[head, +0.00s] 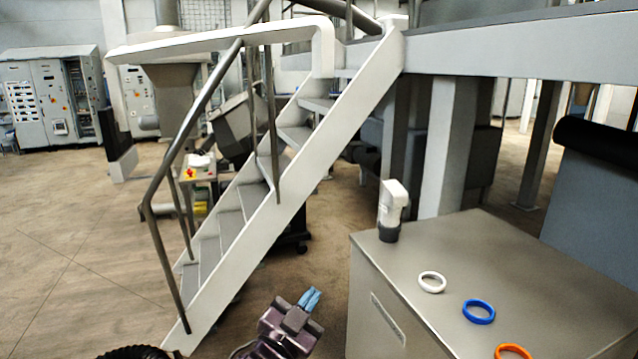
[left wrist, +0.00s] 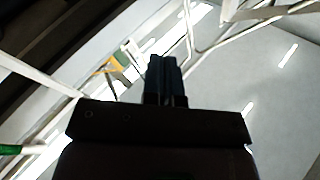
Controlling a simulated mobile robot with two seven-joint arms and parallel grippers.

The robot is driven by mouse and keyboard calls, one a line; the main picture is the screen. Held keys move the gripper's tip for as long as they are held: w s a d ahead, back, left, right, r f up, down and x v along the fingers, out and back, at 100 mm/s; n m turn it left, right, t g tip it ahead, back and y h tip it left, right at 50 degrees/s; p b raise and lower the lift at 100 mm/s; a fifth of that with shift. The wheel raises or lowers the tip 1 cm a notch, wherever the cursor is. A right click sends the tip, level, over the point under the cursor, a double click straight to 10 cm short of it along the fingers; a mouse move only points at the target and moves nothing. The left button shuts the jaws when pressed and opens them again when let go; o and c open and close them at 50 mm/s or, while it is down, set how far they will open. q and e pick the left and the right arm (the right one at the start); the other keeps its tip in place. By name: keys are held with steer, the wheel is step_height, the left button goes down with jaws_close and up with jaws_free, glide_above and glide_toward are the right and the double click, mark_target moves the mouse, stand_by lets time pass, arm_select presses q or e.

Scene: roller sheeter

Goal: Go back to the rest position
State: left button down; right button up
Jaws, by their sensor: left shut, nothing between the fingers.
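My left gripper (head: 310,299) shows at the bottom middle of the head view, with blue fingertips close together. It is shut and empty, left of the metal cabinet and apart from it. In the left wrist view the dark shut fingers (left wrist: 166,75) point up toward the ceiling, with nothing between them. My right gripper is not in view.
A metal cabinet (head: 430,320) at the right carries a white ring (head: 432,274), a blue ring (head: 478,303), an orange ring (head: 513,351) and a white upright device (head: 392,207). A staircase (head: 290,180) with a handrail stands ahead. Open floor (head: 60,240) lies left.

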arm_select(q)
steer(key=s+a+f+n+g+y, duration=0.1)
steer(key=s+a+f+n+y, duration=0.3)
steer(key=a+f, duration=0.4)
steer(key=s+a+f+n+g+y, duration=0.1)
steer(key=s+a+f+n+y, duration=0.2)
steer(key=a+f, duration=0.55)
steer(key=s+a+f+n+g+y, duration=0.1)
steer(key=s+a+f, duration=0.3)
steer(key=s, duration=0.5)
steer(key=s+a+f+n+g+y, duration=0.2)
steer(key=s+a+f, duration=0.3)
steer(key=s+f, duration=0.3)
steer(key=shift+s+a+f+g+b, duration=0.25)
steer(key=shift+s+f+g+b, duration=0.2)
steer(key=shift+f, duration=0.25)
